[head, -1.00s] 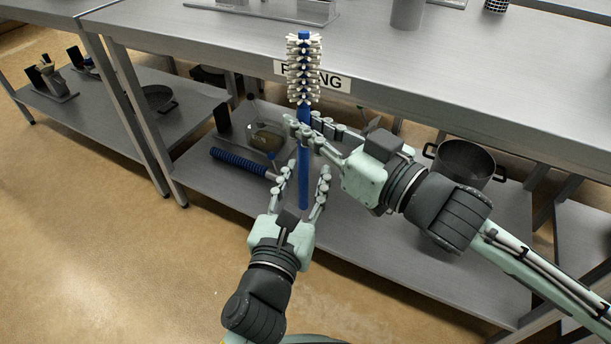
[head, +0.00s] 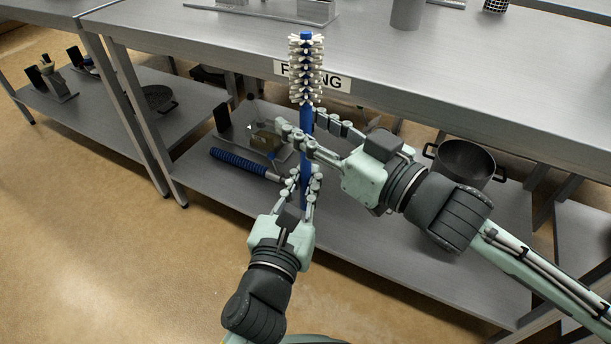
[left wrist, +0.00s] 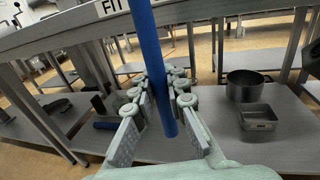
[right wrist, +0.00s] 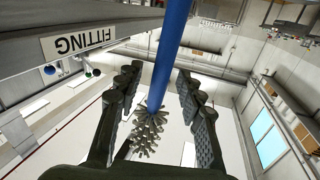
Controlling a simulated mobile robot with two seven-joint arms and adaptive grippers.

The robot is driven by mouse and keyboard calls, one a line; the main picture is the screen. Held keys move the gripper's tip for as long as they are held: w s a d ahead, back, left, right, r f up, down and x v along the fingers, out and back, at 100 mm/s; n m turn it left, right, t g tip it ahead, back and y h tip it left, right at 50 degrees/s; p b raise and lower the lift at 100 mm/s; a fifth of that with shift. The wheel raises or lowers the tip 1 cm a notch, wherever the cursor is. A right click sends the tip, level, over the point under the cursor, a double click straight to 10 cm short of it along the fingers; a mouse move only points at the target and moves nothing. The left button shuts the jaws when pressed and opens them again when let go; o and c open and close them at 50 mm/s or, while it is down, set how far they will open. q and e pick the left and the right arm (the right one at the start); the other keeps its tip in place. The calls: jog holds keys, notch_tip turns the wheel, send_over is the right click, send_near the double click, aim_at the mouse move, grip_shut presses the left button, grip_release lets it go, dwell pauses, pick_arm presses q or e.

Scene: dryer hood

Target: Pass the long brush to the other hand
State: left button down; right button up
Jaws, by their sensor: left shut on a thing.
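The long brush (head: 306,72) stands upright in front of the table edge, white bristles at the top and a blue handle below. My left gripper (head: 305,176) is shut on the lower part of the blue handle. In the left wrist view, the handle (left wrist: 148,40) runs between the left fingers (left wrist: 158,88). My right gripper (head: 300,121) is open, its fingers spread on either side of the handle just below the bristles. In the right wrist view, the handle (right wrist: 172,38) passes between the spread right fingers (right wrist: 157,76), with gaps at both sides.
The steel table (head: 455,75) with a FITTING sign (head: 335,82) lies just behind the brush. Open floor lies at the front left.

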jog(key=shift+s+d+f, duration=0.1)
jog(key=shift+s+d, duration=0.25)
jog(key=shift+s, duration=0.05)
jog(key=s+d+n, duration=0.2)
jog(key=s, duration=0.2)
jog(key=w+d+f+m+h, duration=0.1)
jog(key=w+d+f+h, duration=0.25)
jog(key=f, duration=0.25)
jog(key=w+d+f+m+h, duration=0.2)
jog(key=w+d+f, duration=0.2)
jog(key=w+f, duration=0.15)
jog(key=d+f+m+g+h, duration=0.15)
jog(key=d+f, duration=0.25)
jog(key=f, duration=0.4)
jog(key=d+f+m+h, duration=0.1)
jog(key=d+f+h, duration=0.2)
jog(key=d+f, duration=0.3)
jog(key=s+d+f+m+g+h, duration=0.15)
jog(key=s+f, duration=0.25)
jog(key=f, duration=0.5)
jog(key=s+d+f+g+h, duration=0.25)
jog(key=s+f, duration=0.25)
jog(key=f, duration=0.3)
jog(key=s+f+g, duration=0.5)
jog(key=s+f, duration=0.8)
jog(key=s, duration=0.2)
jog(key=shift+s+d+g+y, duration=0.25)
jog(key=shift+s+g+y, duration=0.1)
jog(key=shift+s+y, duration=0.05)
jog(key=shift+f, duration=0.1)
